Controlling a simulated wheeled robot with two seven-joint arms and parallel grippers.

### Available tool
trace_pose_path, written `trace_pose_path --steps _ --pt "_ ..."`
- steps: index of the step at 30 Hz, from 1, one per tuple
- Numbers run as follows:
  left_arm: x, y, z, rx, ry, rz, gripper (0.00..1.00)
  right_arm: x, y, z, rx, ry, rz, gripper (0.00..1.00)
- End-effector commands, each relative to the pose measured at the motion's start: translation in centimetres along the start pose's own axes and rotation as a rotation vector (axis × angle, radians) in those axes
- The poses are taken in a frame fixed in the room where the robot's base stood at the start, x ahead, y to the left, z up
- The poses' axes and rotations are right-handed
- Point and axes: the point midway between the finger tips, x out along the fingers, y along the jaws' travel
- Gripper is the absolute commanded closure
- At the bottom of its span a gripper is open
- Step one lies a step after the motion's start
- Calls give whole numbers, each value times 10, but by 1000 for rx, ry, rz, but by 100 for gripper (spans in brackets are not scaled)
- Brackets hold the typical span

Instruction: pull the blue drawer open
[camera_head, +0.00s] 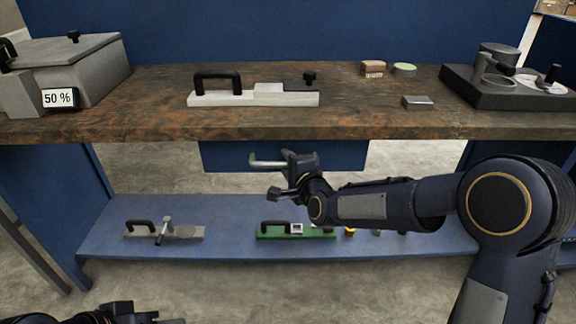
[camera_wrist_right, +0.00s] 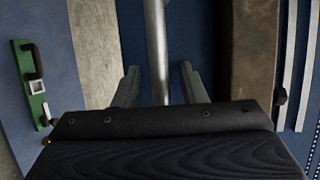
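The blue drawer (camera_head: 225,155) sits under the wooden worktop, with a silver bar handle (camera_head: 265,163) across its front. It looks closed or nearly so; I cannot tell exactly. My right gripper (camera_head: 283,176) is at the handle and hides part of it. In the right wrist view, the handle (camera_wrist_right: 157,50) runs between the two fingers of the right gripper (camera_wrist_right: 158,88), with a gap on each side, so the gripper is open around or just before the bar. My left gripper (camera_head: 150,315) is only partly in view at the bottom left edge, and its fingers are unclear.
The wooden worktop (camera_head: 230,122) overhangs the drawer, with a grey box, a black-handled fixture and a dark device on it. A blue lower shelf (camera_head: 220,212) holds a grey fixture (camera_head: 190,232) and a green one (camera_head: 275,231). The space in front is clear.

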Motion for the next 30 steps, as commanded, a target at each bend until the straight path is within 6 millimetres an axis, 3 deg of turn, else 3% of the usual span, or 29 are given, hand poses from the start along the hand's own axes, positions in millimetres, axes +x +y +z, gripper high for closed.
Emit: trace_pose_path --steps 8,16,30 --pt "0 0 0 0 0 0 53 2 0 0 0 0 1 64" --pt "0 0 0 0 0 0 53 1 0 0 0 0 1 99" --pt "5 -2 2 0 0 0 53 -5 4 2 1 0 2 100"
